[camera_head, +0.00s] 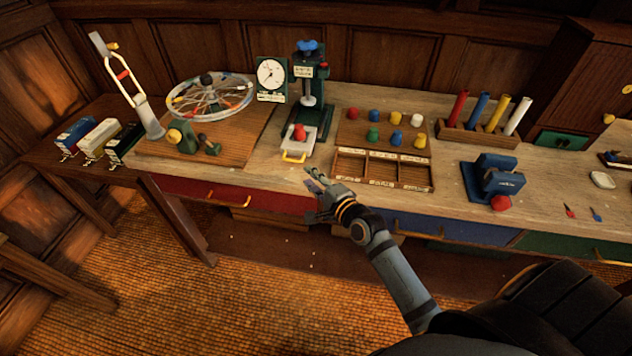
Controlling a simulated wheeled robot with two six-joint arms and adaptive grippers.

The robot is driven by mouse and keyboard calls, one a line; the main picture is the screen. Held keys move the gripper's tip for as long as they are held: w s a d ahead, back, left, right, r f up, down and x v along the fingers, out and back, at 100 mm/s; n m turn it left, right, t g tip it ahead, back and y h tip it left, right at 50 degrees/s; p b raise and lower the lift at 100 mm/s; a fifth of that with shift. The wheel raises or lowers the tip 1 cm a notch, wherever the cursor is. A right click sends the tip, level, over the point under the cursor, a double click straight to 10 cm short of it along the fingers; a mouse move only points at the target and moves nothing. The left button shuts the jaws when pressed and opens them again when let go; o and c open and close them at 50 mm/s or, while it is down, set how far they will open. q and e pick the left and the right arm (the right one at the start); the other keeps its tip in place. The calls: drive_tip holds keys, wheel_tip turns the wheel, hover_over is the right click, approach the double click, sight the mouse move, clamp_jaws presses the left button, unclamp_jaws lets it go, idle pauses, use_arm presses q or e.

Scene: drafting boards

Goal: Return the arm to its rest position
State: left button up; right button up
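My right arm comes in from the lower right and reaches to the front edge of the workbench (270,157). My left arm and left gripper are not in view.
A green press (310,95) stands behind the tray, with a red peg (299,132) below it. A wooden sorting box (383,167) is right of the gripper. A blue vise (490,180) stands farther right.

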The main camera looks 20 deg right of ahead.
drive_tip(key=shift+v, duration=1.15)
